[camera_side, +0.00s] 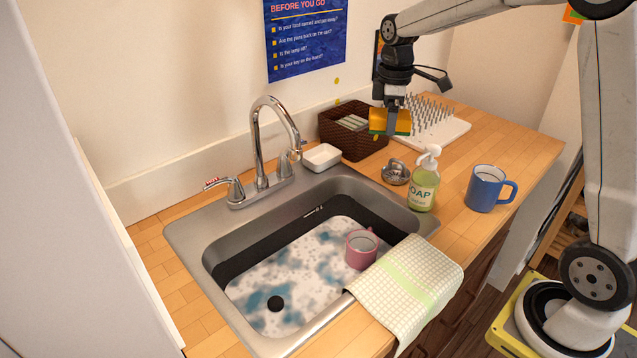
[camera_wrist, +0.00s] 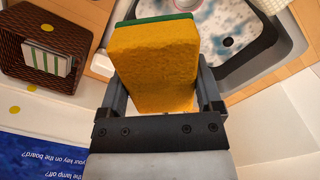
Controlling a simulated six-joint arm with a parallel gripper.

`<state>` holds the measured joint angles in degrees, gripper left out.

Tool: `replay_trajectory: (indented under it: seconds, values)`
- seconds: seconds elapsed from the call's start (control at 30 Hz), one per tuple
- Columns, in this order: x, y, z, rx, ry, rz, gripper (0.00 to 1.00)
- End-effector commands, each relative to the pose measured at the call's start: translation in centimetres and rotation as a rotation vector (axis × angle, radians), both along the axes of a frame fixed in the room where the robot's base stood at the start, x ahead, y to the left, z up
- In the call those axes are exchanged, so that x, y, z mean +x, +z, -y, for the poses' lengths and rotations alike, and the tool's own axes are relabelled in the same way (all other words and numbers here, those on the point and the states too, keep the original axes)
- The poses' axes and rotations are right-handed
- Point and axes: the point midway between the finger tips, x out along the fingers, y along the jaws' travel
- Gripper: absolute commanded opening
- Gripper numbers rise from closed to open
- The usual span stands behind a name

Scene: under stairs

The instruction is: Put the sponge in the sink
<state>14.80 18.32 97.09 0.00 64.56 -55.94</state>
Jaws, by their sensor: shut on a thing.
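The sponge (camera_side: 388,122) is orange-yellow with a green layer, and my gripper (camera_side: 393,103) is shut on it. It is held in the air above the back of the counter, near the brown basket and the drying rack. In the wrist view the sponge (camera_wrist: 153,62) sits between the two fingers of my gripper (camera_wrist: 163,95). The metal sink (camera_side: 190,240) is set into the wooden counter at lower left of the sponge. It holds a foamy, blue-white patterned bottom, a pink mug (camera_side: 361,250) and a dark round drain. The sink (camera_wrist: 285,40) shows in part at upper right in the wrist view.
A brown basket (camera_side: 366,142), white soap dish (camera_side: 322,158), chrome faucet (camera_side: 262,140), metal scrubber (camera_side: 396,174), soap bottle (camera_side: 424,188) and blue mug (camera_side: 486,190) stand around the sink. A checked towel (camera_side: 410,285) hangs over its front edge. A white peg rack (camera_side: 440,132) is behind.

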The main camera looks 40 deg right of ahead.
Motion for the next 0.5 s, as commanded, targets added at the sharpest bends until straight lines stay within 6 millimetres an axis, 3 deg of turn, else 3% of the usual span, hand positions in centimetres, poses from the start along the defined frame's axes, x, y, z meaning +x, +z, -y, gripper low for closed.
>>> replay_trajectory:
  seconds: [0.03,0.2,0.5]
  values:
    - [0.2,0.0,-1.8,0.000,0.041,0.000,0.00]
    - [0.3,0.0,-6.7,0.000,0.156,0.000,0.00]
    - [-0.6,0.0,-14.5,0.000,0.342,0.000,0.00]
